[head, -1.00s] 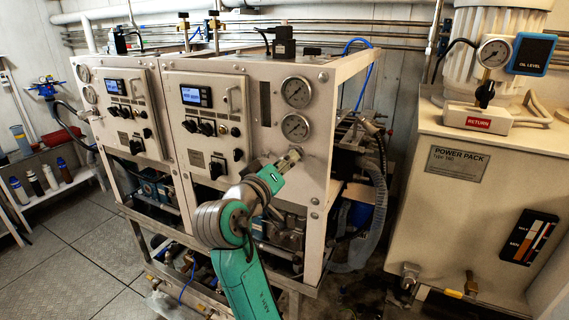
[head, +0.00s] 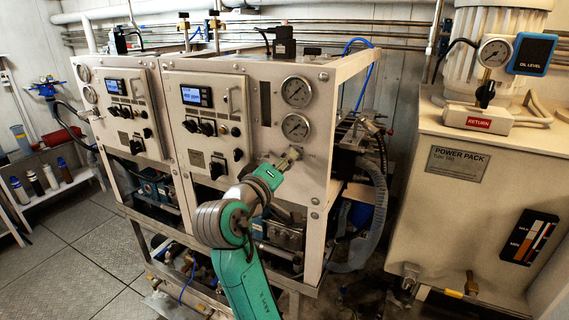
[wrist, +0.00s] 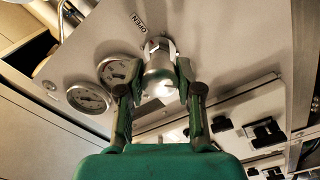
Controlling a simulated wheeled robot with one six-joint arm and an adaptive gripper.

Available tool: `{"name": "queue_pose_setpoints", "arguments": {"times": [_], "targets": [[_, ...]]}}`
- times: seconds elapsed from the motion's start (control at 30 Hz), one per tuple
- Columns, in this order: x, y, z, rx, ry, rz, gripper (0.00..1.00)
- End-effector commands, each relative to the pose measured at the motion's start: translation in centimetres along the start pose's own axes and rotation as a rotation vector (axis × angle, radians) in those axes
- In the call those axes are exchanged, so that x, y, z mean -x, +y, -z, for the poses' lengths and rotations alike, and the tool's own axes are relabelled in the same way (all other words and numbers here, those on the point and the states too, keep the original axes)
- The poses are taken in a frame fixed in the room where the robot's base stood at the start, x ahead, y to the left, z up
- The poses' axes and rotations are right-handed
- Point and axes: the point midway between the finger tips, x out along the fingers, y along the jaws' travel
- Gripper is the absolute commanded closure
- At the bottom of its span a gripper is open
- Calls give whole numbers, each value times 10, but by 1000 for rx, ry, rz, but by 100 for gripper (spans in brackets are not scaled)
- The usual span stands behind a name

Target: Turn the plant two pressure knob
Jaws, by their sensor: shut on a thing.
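The plant two pressure knob (wrist: 159,66) is a short silvery cylinder on the pale panel, seen in the wrist view beside an OPEN label. My gripper (wrist: 157,82) has one green-and-dark finger on each side of it and is shut on it. In the head view my gripper (head: 289,158) is at the right panel, below the lower pressure gauge (head: 296,127). There the fingers mostly hide the knob. The upper gauge (head: 296,91) sits above the lower one.
The right panel also carries a lit display (head: 197,96) and black switches (head: 208,127). A similar panel (head: 125,108) stands to the left. The power pack (head: 470,200) stands to the right, with hoses between it and the frame.

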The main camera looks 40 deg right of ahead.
Motion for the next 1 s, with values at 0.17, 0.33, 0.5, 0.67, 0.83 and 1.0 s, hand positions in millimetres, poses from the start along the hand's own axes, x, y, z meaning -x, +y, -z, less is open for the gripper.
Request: {"name": "queue_pose_setpoints", "arguments": {"times": [0.17, 0.33, 0.5, 0.67, 0.83, 1.0], "targets": [[0, -1, 0, 1, 0, 1, 39], [0, 0, 0, 0, 0, 1, 39], [3, 0, 0, 0, 1, 1, 39], [21, -1, 1, 0, 3, 2, 39], [55, -1, 1, 0, 5, 4, 39], [87, -1, 1, 1, 4, 4, 39]]}}
